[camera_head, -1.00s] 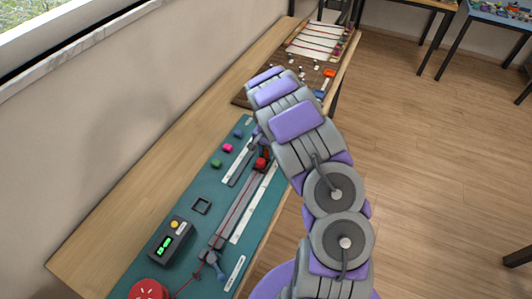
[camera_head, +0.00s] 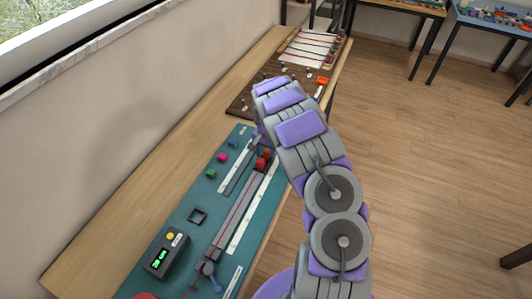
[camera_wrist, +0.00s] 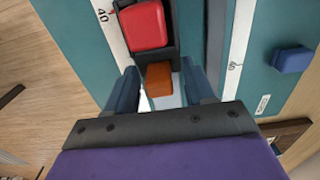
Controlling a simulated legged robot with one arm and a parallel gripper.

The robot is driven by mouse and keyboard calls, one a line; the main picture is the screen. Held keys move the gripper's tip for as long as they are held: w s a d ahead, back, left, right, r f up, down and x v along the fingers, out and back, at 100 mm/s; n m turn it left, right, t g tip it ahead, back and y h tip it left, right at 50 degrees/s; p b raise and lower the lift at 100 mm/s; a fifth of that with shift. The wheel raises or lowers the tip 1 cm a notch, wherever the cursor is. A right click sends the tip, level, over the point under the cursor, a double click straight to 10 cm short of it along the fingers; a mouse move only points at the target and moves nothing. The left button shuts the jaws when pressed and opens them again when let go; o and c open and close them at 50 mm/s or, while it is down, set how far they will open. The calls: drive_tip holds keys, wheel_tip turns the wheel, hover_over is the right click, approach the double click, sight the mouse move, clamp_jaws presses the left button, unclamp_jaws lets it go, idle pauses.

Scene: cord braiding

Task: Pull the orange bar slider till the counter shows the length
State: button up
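The orange bar (camera_wrist: 159,80) sits just below the red block (camera_wrist: 146,24) in the wrist view. My gripper (camera_wrist: 160,90) has one finger on each side of the bar, with narrow gaps showing. In the head view the red block (camera_head: 261,164) and the orange bar (camera_head: 267,153) are at the far end of the grey rail (camera_head: 232,217). My arm hides most of the gripper there. The counter (camera_head: 167,255) is a dark box with green digits that seem to read 20 cm.
A white scale (camera_wrist: 107,22) marked 40 runs beside the rail. Pink (camera_head: 222,157), green (camera_head: 211,174) and blue (camera_head: 233,143) pieces and a dark square frame (camera_head: 198,216) lie on the teal mat (camera_head: 180,218). A brown board (camera_head: 245,98) lies beyond.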

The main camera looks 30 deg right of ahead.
wheel_tip(320, 180, up, 17)
drive_tip(key=p, duration=0.3)
drive_tip(key=shift+r, duration=0.15)
idle(0.7)
